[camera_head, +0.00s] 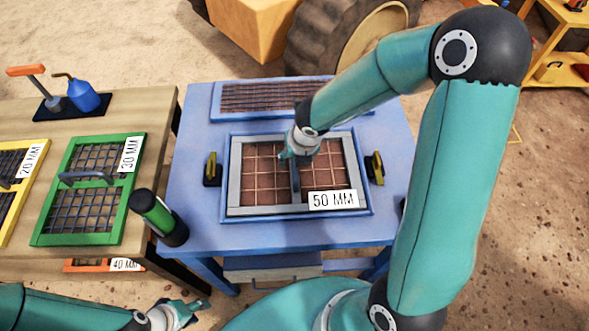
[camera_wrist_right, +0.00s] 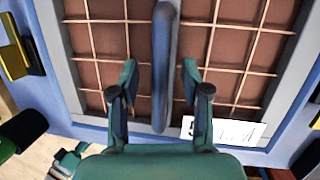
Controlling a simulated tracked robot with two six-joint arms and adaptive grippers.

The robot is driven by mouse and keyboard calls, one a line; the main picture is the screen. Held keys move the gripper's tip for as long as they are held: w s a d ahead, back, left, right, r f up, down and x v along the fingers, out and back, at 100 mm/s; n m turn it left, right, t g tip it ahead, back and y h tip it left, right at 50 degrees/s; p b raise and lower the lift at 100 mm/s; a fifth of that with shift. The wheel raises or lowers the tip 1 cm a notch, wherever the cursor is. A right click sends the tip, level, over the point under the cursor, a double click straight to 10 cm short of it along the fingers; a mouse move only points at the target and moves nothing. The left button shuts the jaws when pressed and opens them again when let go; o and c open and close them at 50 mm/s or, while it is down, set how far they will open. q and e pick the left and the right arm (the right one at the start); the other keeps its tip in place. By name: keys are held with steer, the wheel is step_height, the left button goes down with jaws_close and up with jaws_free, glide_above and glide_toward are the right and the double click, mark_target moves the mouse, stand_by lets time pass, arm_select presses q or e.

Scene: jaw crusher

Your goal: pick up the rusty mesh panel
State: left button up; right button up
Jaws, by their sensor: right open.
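The rusty mesh panel (camera_head: 262,185) has a grey frame, a brown wire grid and a "50 MM" label. It lies in a blue raised frame on the blue table. A dark bar handle (camera_wrist_right: 164,60) crosses its middle. My right gripper (camera_head: 298,155) is over the panel, and its arm hides part of the panel's far side. In the right wrist view its open fingers (camera_wrist_right: 160,80) stand on either side of the handle, apart from it. My left gripper (camera_head: 190,310) is low in front of the table, far from the panel; its fingers are too small to judge.
Yellow-and-black clamps (camera_head: 212,169) (camera_head: 376,168) flank the panel. Another mesh (camera_head: 270,97) lies behind it. A green-and-black cylinder (camera_head: 158,216) stands at the table's left edge. The wooden bench (camera_head: 150,110) at left holds a green 30 MM panel (camera_head: 88,190).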

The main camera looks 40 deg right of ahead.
steer(key=shift+f, duration=0.25)
stand_by(0.3)
jaws_close()
steer(key=shift+r, duration=0.1)
